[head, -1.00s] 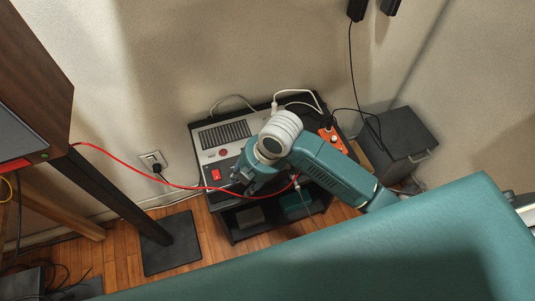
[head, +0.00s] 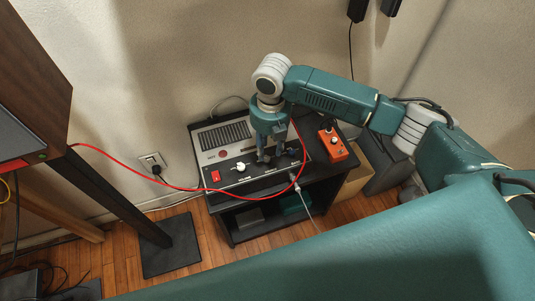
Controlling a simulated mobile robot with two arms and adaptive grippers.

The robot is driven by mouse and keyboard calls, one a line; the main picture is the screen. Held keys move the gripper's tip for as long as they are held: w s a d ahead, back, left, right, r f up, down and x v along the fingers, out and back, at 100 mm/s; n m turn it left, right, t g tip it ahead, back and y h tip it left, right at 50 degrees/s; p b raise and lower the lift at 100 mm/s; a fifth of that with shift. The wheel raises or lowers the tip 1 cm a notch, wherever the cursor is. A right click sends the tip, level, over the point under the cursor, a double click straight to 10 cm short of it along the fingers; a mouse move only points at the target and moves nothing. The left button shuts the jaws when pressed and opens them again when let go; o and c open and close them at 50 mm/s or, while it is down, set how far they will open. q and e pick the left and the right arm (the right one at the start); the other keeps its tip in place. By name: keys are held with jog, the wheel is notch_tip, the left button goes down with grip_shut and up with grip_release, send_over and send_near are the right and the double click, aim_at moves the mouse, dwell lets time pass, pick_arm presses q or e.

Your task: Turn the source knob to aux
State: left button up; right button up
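A grey and black audio unit (head: 222,147) lies on a dark stand. Its front strip has a white knob (head: 240,167) on the left and a dark knob (head: 292,152) on the right. The labels are too small to read, so I cannot tell which knob is the source knob or where it points. My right gripper (head: 270,156) points down at the front strip, between these two knobs. Its fingers hide the part of the panel under them. I cannot tell whether they close on a knob there. My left gripper is not in view.
A red cable (head: 180,186) runs across the stand's front to near my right gripper. An orange box (head: 332,145) sits at the stand's right. The black stand (head: 325,168) is beside a grey cabinet (head: 385,165). A teal surface fills the foreground.

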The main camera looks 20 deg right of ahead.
aim_at(267, 157)
jog(key=shift+a+f, duration=0.1)
jog(key=shift+f, duration=2.2)
jog(key=shift+c, duration=0.3)
jog(key=shift+w, duration=0.1)
grip_shut()
